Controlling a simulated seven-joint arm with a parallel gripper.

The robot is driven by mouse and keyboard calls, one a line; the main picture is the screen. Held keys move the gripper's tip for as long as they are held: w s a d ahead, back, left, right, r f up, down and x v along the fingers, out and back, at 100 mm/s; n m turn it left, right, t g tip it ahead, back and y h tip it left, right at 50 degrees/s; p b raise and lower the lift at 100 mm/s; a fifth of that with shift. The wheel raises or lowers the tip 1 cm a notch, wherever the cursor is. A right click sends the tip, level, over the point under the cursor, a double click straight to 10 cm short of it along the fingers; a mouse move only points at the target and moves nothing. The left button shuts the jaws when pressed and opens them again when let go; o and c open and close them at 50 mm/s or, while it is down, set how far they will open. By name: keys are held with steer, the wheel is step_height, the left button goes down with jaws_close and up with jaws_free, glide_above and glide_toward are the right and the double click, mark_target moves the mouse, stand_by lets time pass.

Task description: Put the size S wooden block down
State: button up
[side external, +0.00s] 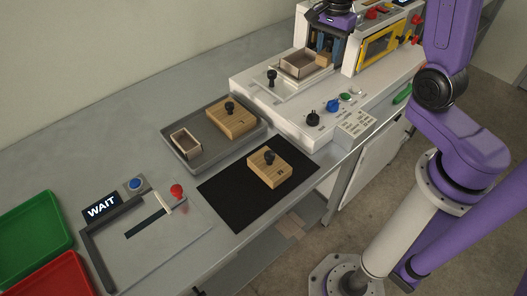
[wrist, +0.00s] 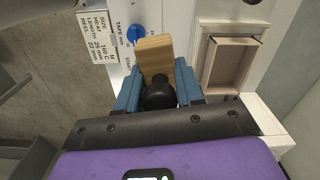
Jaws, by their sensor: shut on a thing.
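My gripper (wrist: 158,88) has its blue fingers closed around the black knob of a small wooden block (wrist: 153,52) in the wrist view. In the side external view my gripper (side external: 327,42) is over the white machine at the top, and a bit of the held block (side external: 323,59) shows below its fingers. The block is beside an open wooden box (side external: 297,64) on the machine, which also shows in the wrist view (wrist: 229,64). I cannot tell whether the block touches the machine. No size letter is readable on it.
A knobbed wooden block (side external: 269,168) sits on the black mat (side external: 230,195). The grey tray (side external: 190,163) holds another knobbed block (side external: 231,118) and a small open box (side external: 185,142). A yellow-framed window (side external: 379,46) stands right of my gripper. Green (side external: 30,240) and red (side external: 55,278) bins are at lower left.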

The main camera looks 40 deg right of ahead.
steer(key=s+a+f+n, duration=0.4)
steer(key=s+a+n, duration=0.2)
steer(key=a+n, duration=0.3)
steer(key=s+a+f+n, duration=0.2)
steer(key=s+a+n, duration=0.15)
steer(key=s, duration=0.35)
steer(key=s+a+f+n, duration=0.1)
steer(key=s+a+n, duration=0.1)
steer(key=s+n, duration=0.3)
steer(key=m, duration=0.1)
glide_above(291, 155)
steer(key=s, duration=0.1)
steer(key=f, duration=0.8)
steer(key=shift+d+f, duration=0.2)
steer(key=shift+f, duration=0.1)
steer(key=shift+w+a+f, duration=0.1)
steer(key=shift+w+f, duration=0.3)
steer(key=shift+f, duration=0.15)
steer(key=shift+w+f, duration=0.1)
steer(key=shift+f, duration=1.5)
steer(key=shift+f, duration=0.15)
steer(key=o, duration=0.8)
